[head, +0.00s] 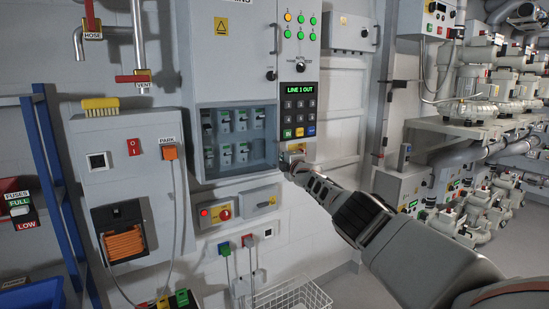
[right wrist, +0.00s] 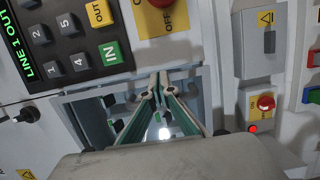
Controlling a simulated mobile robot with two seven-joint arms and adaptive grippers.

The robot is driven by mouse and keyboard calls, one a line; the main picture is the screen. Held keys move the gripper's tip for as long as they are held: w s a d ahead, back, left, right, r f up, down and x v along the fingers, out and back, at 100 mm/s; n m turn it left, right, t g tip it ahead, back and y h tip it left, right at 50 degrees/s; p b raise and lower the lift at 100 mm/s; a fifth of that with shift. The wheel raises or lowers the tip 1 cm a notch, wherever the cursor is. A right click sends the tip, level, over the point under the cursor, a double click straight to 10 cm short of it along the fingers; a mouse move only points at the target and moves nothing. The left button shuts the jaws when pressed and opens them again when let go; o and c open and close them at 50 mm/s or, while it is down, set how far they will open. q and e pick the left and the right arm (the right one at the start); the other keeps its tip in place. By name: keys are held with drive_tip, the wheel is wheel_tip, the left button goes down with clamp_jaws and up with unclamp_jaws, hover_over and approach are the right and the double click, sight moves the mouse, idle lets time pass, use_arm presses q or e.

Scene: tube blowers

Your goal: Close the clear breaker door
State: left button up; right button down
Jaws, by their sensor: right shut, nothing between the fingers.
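The breaker window (head: 240,122) is a grey-framed recess in the cabinet with rows of breakers (head: 226,155) behind it. A faint sheen and, in the right wrist view, a bright reflection (right wrist: 165,133) suggest a clear pane over it; I cannot tell whether the clear door sits fully flush. My right gripper (head: 287,164) is shut and empty at the right edge of the window, low down. In the right wrist view the fingertips (right wrist: 158,78) meet beside the window frame (right wrist: 85,93); contact is unclear. My left gripper is not in view.
A keypad (head: 299,105) sits just above my right gripper. A yellow plate with a red knob (right wrist: 160,3) is close to the fingertips. Below the window are a red-button box (head: 215,214) and a wire basket (head: 295,298). Pumps (head: 470,80) stand on the right.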

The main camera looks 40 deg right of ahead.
drive_tip(key=shift+d+r, duration=0.15)
drive_tip(key=shift+d, duration=0.4)
